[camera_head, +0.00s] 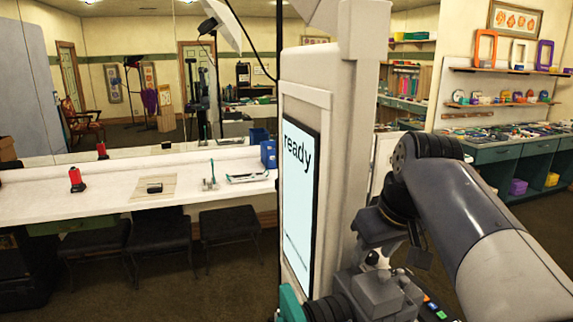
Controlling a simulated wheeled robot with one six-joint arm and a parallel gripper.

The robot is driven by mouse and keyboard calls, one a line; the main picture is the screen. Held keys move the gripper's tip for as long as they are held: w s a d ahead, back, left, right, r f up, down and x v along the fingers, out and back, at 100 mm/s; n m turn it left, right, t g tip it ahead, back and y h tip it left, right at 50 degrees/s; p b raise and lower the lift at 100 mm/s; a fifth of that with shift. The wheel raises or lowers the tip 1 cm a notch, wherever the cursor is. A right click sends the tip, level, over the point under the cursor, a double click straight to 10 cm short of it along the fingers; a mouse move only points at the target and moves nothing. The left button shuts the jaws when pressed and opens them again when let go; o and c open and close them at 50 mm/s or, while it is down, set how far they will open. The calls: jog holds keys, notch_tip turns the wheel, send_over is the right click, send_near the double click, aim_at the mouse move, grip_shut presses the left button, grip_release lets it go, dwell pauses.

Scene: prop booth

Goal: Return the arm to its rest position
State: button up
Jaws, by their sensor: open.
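My arm reaches in from the right edge of the head view, with its grey link sloping up to a dark, round joint. From that joint the wrist bends down. My gripper (392,250) is at the lower right of the picture, pointing down, close above a grey mechanism of my own body. Its dark jaws are small and partly lost against the parts behind them, but they stand apart. I see nothing held between them.
A long white counter (98,194) with a red item (76,179), a small black box (154,188) and a blue bin (268,153) runs along the mirror at left. Dark stools (160,236) stand below. A teal-fronted bench (492,155) and shelves are far right.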

jog(key=n+y, duration=0.1)
jog(key=n, duration=0.1)
jog(key=n+g, duration=0.1)
jog(key=n, duration=0.2)
jog(key=shift+w+d+y, duration=0.1)
jog(key=shift+d+y, duration=0.1)
jog(key=shift+y, duration=0.2)
jog(key=v, duration=1)
jog(key=shift+r, duration=0.35)
jog(key=shift+f, duration=0.1)
